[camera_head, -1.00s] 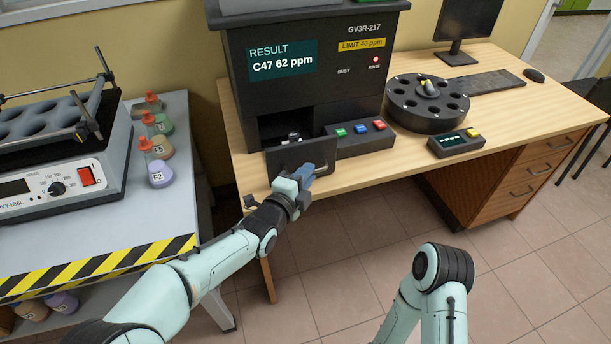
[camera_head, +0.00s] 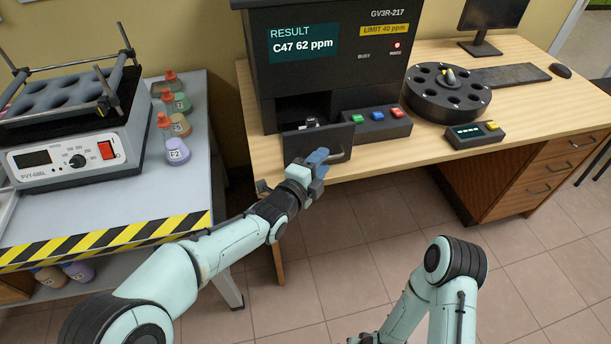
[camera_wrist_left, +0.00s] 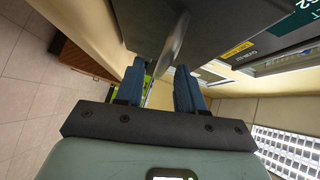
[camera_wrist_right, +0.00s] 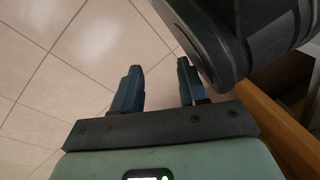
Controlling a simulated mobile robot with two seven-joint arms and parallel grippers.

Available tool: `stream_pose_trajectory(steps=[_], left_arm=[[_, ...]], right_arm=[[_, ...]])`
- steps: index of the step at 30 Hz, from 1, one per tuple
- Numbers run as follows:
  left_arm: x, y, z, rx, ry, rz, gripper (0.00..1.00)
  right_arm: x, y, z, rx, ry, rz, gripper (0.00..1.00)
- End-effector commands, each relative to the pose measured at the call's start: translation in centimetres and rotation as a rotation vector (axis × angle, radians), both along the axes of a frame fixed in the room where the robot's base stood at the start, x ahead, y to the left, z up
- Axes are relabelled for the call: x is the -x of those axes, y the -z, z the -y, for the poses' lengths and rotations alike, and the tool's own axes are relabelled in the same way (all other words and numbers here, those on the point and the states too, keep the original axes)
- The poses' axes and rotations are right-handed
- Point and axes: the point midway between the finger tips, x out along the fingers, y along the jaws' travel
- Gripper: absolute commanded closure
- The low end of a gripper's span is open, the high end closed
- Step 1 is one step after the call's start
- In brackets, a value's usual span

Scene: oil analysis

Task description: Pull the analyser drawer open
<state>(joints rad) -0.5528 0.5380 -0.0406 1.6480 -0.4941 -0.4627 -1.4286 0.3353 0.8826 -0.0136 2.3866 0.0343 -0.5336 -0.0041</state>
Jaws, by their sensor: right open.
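The analyser (camera_head: 335,80) is a dark box on the wooden desk. Its drawer (camera_head: 305,146) stands out from the bay at lower left, with a small item (camera_head: 311,123) inside. A dark bar handle (camera_head: 346,155) is on the drawer front. My left gripper (camera_head: 319,158) is at this handle. In the left wrist view the handle bar (camera_wrist_left: 174,42) passes between its two blue fingers (camera_wrist_left: 160,66), which are apart; contact cannot be told. My right gripper (camera_wrist_right: 158,66) is open and empty over the floor, mostly below the head view.
A button panel (camera_head: 372,127) stands right of the drawer, with a round carousel (camera_head: 448,105) and small keypad (camera_head: 474,137) beyond. At left, a grey table (camera_head: 187,195) holds a shaker (camera_head: 85,145) and several capped flasks (camera_head: 178,150). Floor (camera_head: 385,215) is clear before the desk.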

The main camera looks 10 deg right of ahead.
Motion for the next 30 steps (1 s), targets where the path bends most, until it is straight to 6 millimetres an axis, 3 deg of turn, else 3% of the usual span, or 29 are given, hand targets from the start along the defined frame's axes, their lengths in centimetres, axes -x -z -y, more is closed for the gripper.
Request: stream_pose_trajectory(steps=[15, 21, 30], left_arm=[[7.4, -1.6, -7.2, 0.0, -0.003, 0.001, 0.62], [8.7, -1.8, -8.5, 0.001, -0.002, 0.001, 0.62], [8.9, -1.8, -8.6, 0.0, -0.001, 0.001, 0.62]], right_arm=[[-2.9, -2.7, -0.4, 0.005, -0.006, 0.097, 0.57], [-3.3, -3.0, -0.5, 0.005, -0.007, 0.111, 0.57], [-3.3, -3.0, -0.5, 0.006, -0.007, 0.112, 0.57]])
